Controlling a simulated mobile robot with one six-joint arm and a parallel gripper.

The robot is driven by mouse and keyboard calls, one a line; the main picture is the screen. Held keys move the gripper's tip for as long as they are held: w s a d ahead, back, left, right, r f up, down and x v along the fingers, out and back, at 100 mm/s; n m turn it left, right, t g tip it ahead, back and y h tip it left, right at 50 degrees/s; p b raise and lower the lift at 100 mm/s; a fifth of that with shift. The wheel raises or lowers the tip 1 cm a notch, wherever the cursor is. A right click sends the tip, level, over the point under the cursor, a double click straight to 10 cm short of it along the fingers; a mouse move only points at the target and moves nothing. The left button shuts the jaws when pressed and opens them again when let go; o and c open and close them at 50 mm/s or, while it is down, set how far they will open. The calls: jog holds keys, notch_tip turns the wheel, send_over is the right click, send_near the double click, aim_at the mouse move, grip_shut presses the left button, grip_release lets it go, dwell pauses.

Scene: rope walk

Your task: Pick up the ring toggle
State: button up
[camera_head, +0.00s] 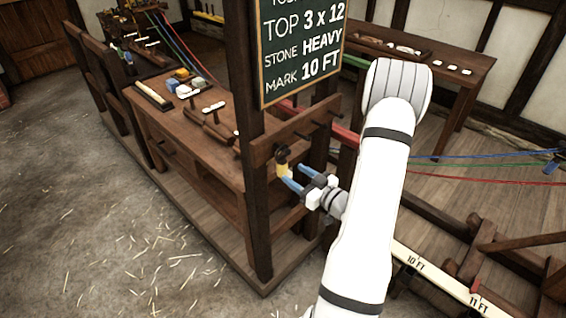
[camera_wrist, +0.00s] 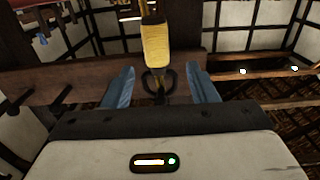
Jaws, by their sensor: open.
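The ring toggle appears to be the yellow-wrapped piece with a dark ring at its end. In the head view the toggle (camera_head: 283,163) hangs at a wooden rail on the near post. In the wrist view the toggle (camera_wrist: 156,48) stands in the middle, its dark ring lower down between the fingers. My gripper (camera_head: 292,180) is open, with blue fingers at the yellow part. In the wrist view my gripper (camera_wrist: 158,82) has one finger on each side of the toggle, with gaps visible. I cannot tell whether either finger touches it.
A wooden rail with pegs (camera_head: 295,135) runs beside the gripper. A chalkboard (camera_head: 302,50) hangs above it. A workbench (camera_head: 190,130) with tools stands left. Red, blue and green ropes (camera_head: 480,157) stretch to the right. A marked beam (camera_head: 440,280) lies low right. The floor at left is open.

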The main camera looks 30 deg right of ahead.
aim_at(286, 167)
jog(key=p+x, duration=0.2)
jog(key=x, duration=0.3)
jog(key=shift+w, duration=0.35)
jog(key=shift+d, duration=0.1)
jog(key=c, duration=1.1)
